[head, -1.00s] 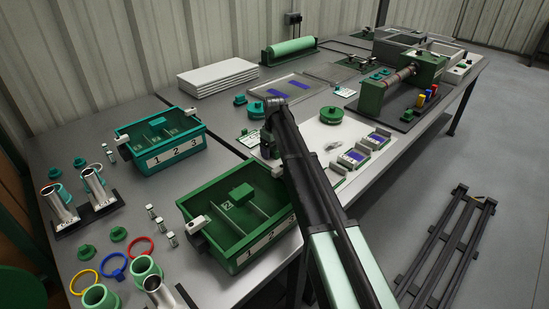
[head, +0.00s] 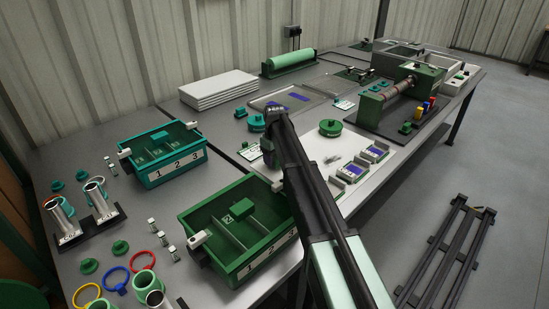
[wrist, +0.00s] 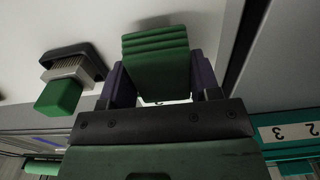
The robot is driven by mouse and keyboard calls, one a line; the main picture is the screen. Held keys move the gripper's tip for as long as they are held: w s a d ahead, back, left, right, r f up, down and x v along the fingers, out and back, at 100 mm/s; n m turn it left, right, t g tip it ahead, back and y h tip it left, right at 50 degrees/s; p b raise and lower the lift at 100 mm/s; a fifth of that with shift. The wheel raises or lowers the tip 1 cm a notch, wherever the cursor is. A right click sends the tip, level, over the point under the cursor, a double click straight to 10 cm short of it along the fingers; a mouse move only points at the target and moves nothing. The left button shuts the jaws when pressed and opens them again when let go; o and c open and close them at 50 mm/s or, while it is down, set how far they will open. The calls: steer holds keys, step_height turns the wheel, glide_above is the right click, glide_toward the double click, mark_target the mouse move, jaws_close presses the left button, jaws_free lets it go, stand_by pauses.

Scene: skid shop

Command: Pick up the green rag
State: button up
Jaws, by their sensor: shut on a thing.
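My gripper (wrist: 155,90) is shut on the green rag (wrist: 157,62), a folded dark green bundle with layered ridges at its far end. It sits between the two purple-blue fingers in the wrist view. I cannot tell from this view how far the rag is above the surface below. In the head view, my dark arm hides most of the gripper and the rag is not clearly seen.
A brush with a green handle (wrist: 60,97) lies beside the gripper in the wrist view. In the head view, a green numbered bin (head: 238,272) stands left of my arm and a teal numbered bin (head: 190,165) is behind it. Small purple-topped trays (head: 353,172) lie to the right.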

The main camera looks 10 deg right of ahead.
mark_target(275, 156)
step_height(275, 156, up, 18)
steer(key=p, duration=1.6)
steer(key=shift+p, duration=0.35)
